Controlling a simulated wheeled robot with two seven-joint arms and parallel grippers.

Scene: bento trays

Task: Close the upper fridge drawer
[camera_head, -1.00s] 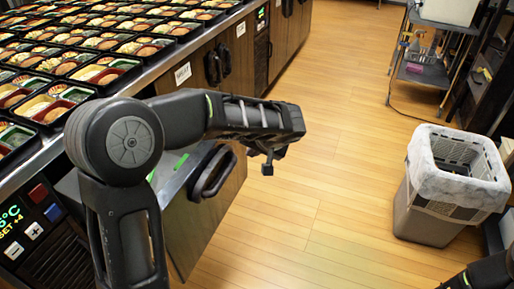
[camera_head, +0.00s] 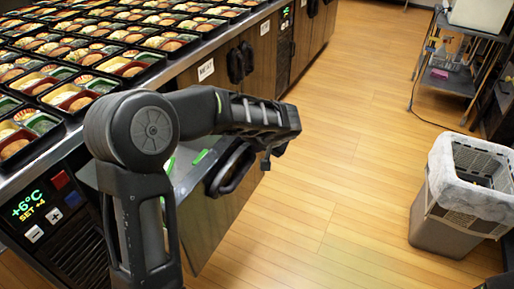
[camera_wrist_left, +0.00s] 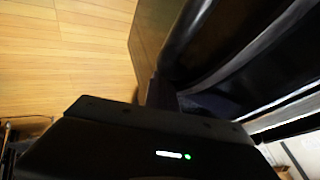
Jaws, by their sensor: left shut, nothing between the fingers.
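The upper fridge drawer (camera_head: 205,215) stands pulled out from the counter front, its wooden front facing the open floor. Its black handle (camera_head: 230,170) is on that front, and a large black handle (camera_wrist_left: 235,45) fills the upper right of the left wrist view. My left gripper (camera_head: 267,161) is shut and empty, fingers pointing down, at the outer side of the drawer front close to the handle. I cannot tell whether it touches. My left arm hides part of the drawer. My right gripper is not in view; only a dark bit of my right arm shows at the lower right.
Bento trays (camera_head: 75,98) cover the countertop at the left. A control panel (camera_head: 45,208) reads +6°C. A lined bin (camera_head: 440,225) stands at the right and a metal cart (camera_head: 445,80) behind it. The wooden floor between is clear.

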